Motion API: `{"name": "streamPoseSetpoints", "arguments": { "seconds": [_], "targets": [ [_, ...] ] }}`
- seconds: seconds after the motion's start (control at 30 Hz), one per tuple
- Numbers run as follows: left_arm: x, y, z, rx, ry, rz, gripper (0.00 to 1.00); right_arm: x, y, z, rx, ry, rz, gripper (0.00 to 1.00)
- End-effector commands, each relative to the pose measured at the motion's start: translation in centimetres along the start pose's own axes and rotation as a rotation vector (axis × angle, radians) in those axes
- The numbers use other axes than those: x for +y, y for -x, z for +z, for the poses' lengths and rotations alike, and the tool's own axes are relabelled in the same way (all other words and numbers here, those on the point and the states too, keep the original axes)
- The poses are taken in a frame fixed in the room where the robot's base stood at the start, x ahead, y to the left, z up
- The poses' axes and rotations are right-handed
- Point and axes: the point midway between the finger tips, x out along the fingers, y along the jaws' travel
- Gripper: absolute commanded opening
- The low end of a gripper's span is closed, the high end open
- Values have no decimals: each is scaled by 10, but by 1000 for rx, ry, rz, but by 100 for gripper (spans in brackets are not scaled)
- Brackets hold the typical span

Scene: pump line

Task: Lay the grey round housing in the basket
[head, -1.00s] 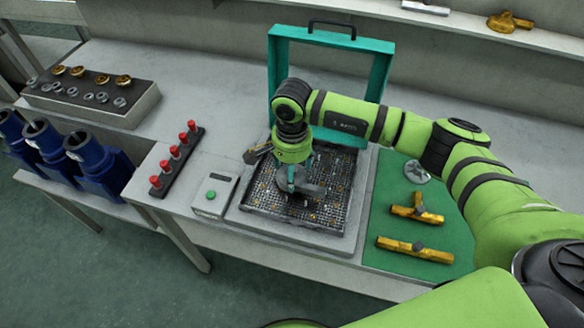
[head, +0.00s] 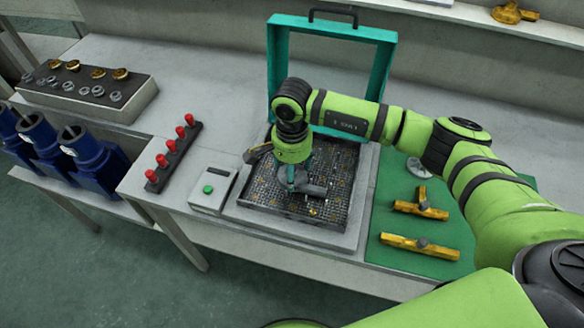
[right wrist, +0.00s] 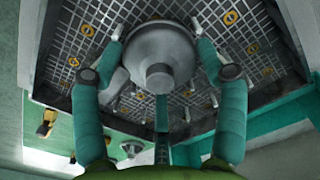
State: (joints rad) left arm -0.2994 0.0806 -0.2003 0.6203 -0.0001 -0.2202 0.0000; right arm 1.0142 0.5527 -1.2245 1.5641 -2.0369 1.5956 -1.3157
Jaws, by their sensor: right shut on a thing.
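The grey round housing (right wrist: 158,55) is between the two fingers of my right gripper (right wrist: 158,48), which is shut on it. In the head view my right gripper (head: 298,182) points down with the grey housing (head: 313,189) partly hidden under it. Both are over the mesh basket (head: 265,190), inside its outline. The basket's grid and small brass rings also show behind the housing in the right wrist view (right wrist: 240,30). I cannot tell whether the housing touches the mesh. My left gripper is not in view.
A teal lid frame (head: 391,70) stands open behind the basket. A box with a green button (head: 208,189) and a rack of red-topped pieces (head: 173,150) are to its left. A green mat (head: 385,262) with brass parts (head: 420,246) is to its right. Blue housings (head: 95,155) stand far left.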

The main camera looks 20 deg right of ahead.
Motion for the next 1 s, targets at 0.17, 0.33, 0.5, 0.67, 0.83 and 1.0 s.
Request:
{"name": "streamPoseSetpoints", "arguments": {
  "seconds": [0.17, 0.33, 0.5, 0.67, 0.83, 1.0],
  "targets": [
    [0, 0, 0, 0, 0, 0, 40, 0, 1, 0, 1, 0, -2, 14],
    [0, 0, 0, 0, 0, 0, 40, 0, 1, 0, 1, 0, -1, 100],
    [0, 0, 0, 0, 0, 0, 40, 0, 1, 0, 0, 0, -1, 100],
    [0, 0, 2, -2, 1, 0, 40, 0, 2, 0, 0, 0, 0, 100],
    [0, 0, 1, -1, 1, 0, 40, -1, 22, -1, 3, 1, -4, 100],
    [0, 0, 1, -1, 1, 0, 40, -1, 59, -1, 4, 1, -6, 100]
  ]
}}
